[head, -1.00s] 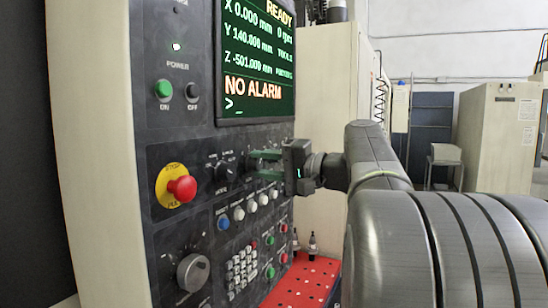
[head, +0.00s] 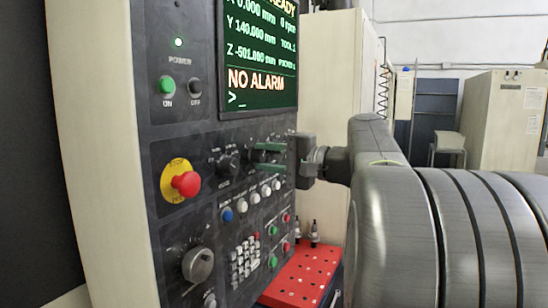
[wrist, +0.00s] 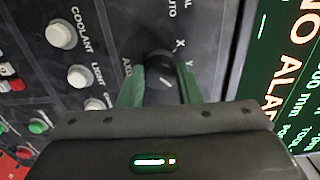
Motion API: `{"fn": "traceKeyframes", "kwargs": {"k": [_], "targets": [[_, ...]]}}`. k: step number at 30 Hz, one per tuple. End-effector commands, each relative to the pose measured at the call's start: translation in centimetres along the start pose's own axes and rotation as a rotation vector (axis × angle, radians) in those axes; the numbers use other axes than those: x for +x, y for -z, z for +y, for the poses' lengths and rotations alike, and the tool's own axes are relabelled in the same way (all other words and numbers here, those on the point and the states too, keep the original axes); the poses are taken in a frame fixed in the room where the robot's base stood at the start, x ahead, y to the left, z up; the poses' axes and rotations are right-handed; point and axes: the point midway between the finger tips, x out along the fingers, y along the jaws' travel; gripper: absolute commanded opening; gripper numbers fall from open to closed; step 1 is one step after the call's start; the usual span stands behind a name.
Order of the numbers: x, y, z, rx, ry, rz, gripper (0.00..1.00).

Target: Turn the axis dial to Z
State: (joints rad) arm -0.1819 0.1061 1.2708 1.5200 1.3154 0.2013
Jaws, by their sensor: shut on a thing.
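The axis dial (wrist: 159,66) is a dark round knob on the black control panel. In the wrist view it sits between the two green fingers of my gripper (wrist: 158,88), which is shut on it. The letters X and Y show to the right of the knob, and part of the word AXIS to its left. I see no Z mark, and I cannot read where the dial points.
A mode dial (head: 228,164) is left of my gripper, with a red stop button (head: 186,184) further left. White push buttons (head: 265,192) lie just below. The green-text screen (head: 260,60) is above. A red perforated tray (head: 300,280) is below right.

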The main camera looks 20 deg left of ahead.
Motion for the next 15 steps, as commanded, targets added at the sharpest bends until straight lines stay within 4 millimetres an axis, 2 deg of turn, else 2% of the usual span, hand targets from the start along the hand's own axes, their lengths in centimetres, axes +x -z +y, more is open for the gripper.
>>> {"fn": "traceKeyframes", "kwargs": {"k": [1,4,15], "targets": [[-0.01,0.02,0.02,0.0,0.0,0.001,0.35],[-0.01,0.02,0.02,0.0,0.0,0.0,0.53],[-0.4,0.03,0.06,-0.001,0.0,0.001,0.53]]}}
